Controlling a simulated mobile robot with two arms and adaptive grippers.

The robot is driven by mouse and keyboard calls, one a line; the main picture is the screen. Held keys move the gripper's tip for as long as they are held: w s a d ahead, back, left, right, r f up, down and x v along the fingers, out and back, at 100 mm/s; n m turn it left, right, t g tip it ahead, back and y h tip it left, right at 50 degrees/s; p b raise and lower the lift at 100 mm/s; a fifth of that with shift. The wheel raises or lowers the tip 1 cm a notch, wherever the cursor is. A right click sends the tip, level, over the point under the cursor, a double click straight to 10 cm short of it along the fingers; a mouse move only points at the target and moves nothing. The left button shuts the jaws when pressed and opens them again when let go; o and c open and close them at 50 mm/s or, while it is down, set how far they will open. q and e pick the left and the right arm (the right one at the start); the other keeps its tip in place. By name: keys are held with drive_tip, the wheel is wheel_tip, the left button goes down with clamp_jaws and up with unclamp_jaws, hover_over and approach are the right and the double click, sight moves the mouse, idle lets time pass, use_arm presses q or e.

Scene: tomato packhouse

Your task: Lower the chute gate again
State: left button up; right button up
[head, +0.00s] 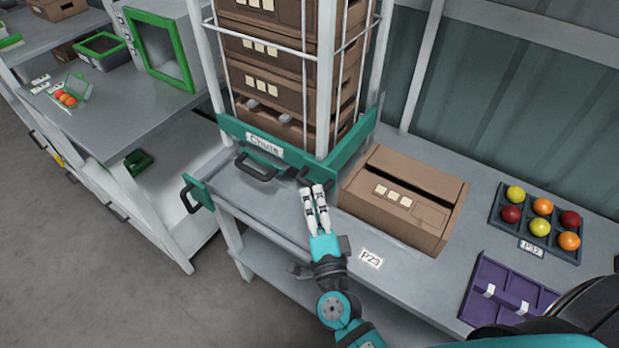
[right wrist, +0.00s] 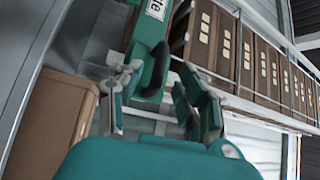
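The chute (head: 348,143) has a teal frame around its foot, with a "Chute" label (head: 265,144) on the front and a black handle (head: 257,167) below it. Stacked brown cartons (head: 262,88) stand inside its white rails. My right gripper (head: 313,189) is just in front of the frame's right front corner, close to a dark handle-like part there. In the right wrist view my right gripper (right wrist: 160,90) has its fingers apart, with the teal front and a black handle (right wrist: 158,70) beyond and between them. I see no grip on it. Whether the gate is up cannot be told. My left gripper is not in view.
An open brown carton (head: 403,200) stands on the bench right of my right gripper. A tray of coloured balls (head: 536,222) and a purple tray (head: 506,290) lie further right. A teal panel with a black handle (head: 189,198) is at the bench's left end.

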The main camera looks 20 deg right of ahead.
sight(310, 185)
drive_tip(key=shift+w+d+r+p, duration=0.15)
drive_tip(key=shift+w+p, duration=0.05)
drive_tip(key=shift+w, duration=0.95)
drive_tip(key=shift+w+d+r+p, duration=0.1)
drive_tip(key=shift+w+r+p, duration=0.1)
drive_tip(key=shift+w, duration=0.95)
drive_tip(key=shift+f, duration=0.1)
clamp_jaws()
